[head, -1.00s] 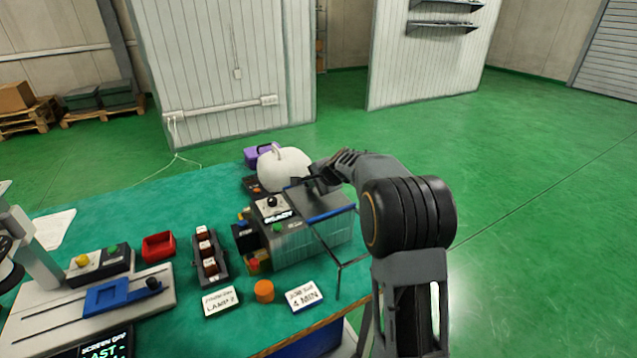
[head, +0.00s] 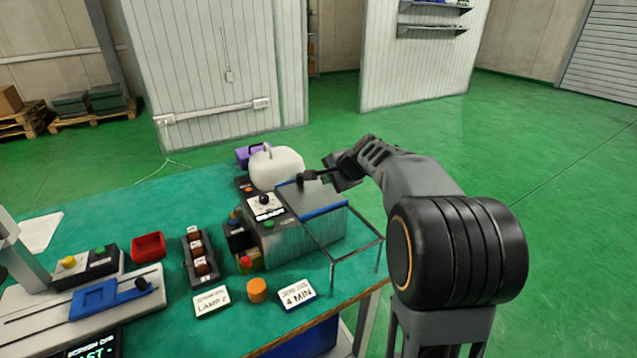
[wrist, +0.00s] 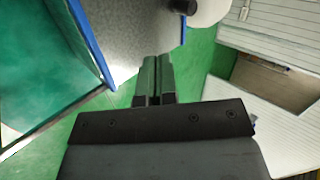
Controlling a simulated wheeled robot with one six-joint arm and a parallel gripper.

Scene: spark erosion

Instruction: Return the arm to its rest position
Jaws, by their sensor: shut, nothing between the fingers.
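My gripper (wrist: 152,80) shows in the wrist view with its two fingers together and nothing between them. In the head view my gripper (head: 326,178) is at the end of my raised arm, by the right side of the grey box-shaped machine (head: 300,240). The machine has a grey lid with a blue front edge (head: 324,212) and a black knob (head: 307,176) on top. The fingertips look close to the knob; I cannot tell whether they touch it. In the wrist view the knob (wrist: 182,6) is at the top, to the right of the fingers.
A wire frame (head: 345,258) sticks out at the machine's right front. A white canister (head: 276,168) stands behind it. Cards, an orange cylinder (head: 257,290), a switch block (head: 202,262) and a red tray (head: 148,247) lie on the green table (head: 150,210). Open floor lies to the right.

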